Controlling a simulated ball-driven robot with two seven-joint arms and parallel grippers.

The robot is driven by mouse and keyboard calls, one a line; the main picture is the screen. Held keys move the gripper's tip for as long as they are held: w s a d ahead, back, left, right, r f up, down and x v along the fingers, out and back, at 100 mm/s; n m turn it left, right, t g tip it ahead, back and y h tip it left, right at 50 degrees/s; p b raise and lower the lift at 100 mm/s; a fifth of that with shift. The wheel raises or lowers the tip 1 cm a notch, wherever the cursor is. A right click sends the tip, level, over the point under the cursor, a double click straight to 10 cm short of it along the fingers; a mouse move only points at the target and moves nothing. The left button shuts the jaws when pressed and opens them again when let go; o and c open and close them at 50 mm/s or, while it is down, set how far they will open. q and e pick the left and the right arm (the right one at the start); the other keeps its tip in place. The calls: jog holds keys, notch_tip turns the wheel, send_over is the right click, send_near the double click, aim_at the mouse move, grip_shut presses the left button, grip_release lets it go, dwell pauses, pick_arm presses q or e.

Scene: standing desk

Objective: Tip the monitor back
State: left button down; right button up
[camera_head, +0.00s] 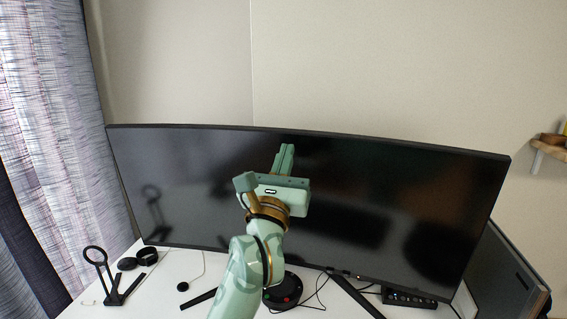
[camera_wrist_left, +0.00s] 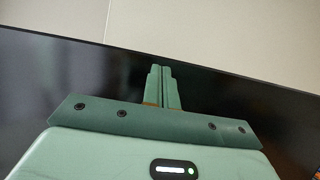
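A wide curved black monitor (camera_head: 370,195) stands on the white desk, its screen facing me. My left gripper (camera_head: 286,148) is in front of the screen, its fingers pointing up toward the top edge, a little left of the monitor's middle. In the left wrist view the gripper (camera_wrist_left: 162,70) has its two fingers side by side with nothing between them, and the dark monitor (camera_wrist_left: 60,85) lies behind them. I cannot tell whether the fingertips touch the screen. My right gripper is not in view.
The white desk (camera_head: 165,285) carries a black ring stand (camera_head: 97,257) at the left, a round black device (camera_head: 283,293), cables and a black box (camera_head: 409,299). A curtain (camera_head: 50,130) hangs at the left. A wall shelf (camera_head: 548,150) is at the right.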

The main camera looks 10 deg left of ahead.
aim_at(291, 137)
pick_arm(q)
jog(key=shift+w, duration=0.15)
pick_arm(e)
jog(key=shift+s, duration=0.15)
pick_arm(q)
jog(key=shift+x, duration=0.85)
jog(key=shift+r, duration=0.2)
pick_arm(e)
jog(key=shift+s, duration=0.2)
pick_arm(q)
jog(key=shift+w+r, duration=0.15)
jog(key=shift+w, duration=0.05)
jog(key=shift+w+r, duration=0.1)
jog(key=shift+w, duration=0.05)
jog(key=shift+x, duration=2.9)
jog(key=shift+d, duration=0.1)
jog(key=v, duration=0.5)
jog(key=shift+w, duration=0.1)
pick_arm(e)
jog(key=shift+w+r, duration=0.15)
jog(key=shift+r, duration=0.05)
